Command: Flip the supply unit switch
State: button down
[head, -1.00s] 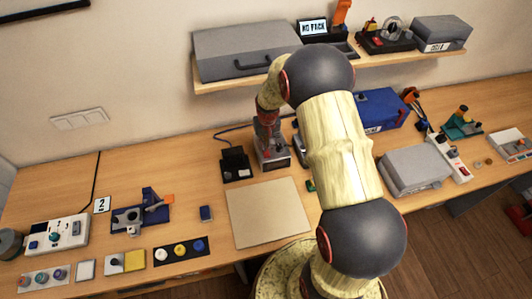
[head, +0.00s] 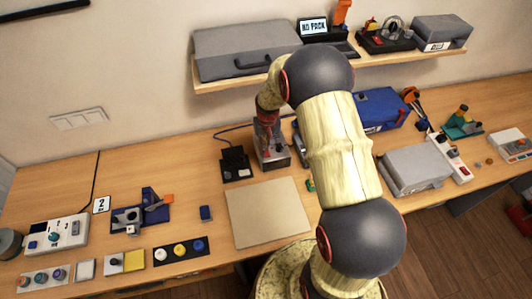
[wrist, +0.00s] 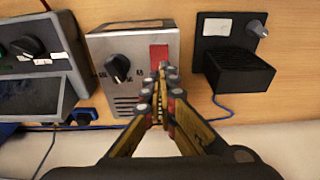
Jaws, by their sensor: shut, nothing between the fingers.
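The supply unit (wrist: 120,78) looks like a silver-grey metal box with a black knob, vent slots and a red switch (wrist: 158,55) on its top right. In the head view the unit (head: 273,158) stands on the table below my gripper (head: 268,138). My gripper (wrist: 161,78) is shut and empty. In the wrist view its fingertips are at the lower edge of the red switch and hide part of it. I cannot tell whether they touch it or which way the switch is set.
A black device (wrist: 236,65) with a cable stands close on the unit's right in the wrist view. A grey device with a knob (wrist: 28,45) is on its left. A beige mat (head: 268,212) lies in front. A shelf (head: 225,87) hangs behind.

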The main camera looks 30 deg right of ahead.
jog(key=shift+s+f+b, duration=0.1)
jog(key=shift+f+b, duration=0.4)
jog(key=shift+f, duration=0.3)
dwell(0.4)
jog(key=shift+r+p, duration=1.85)
jog(key=shift+r, duration=1.65)
jog(key=s+a+r+n+t+b, duration=0.1)
jog(key=s+a+r+b, duration=0.3)
jog(key=s, duration=0.5)
jog(key=s+a+r+n+t+b, duration=0.1)
jog(key=s+a+r+b, duration=0.4)
jog(key=s+a+b, duration=0.2)
jog(key=s+a+r+n+t+b, duration=0.1)
jog(key=s+a+r+b, duration=0.4)
jog(key=s, duration=0.6)
jog(key=shift+s+a+t+b, duration=0.25)
jog(key=shift+t+b, duration=0.15)
jog(key=shift+b, duration=0.35)
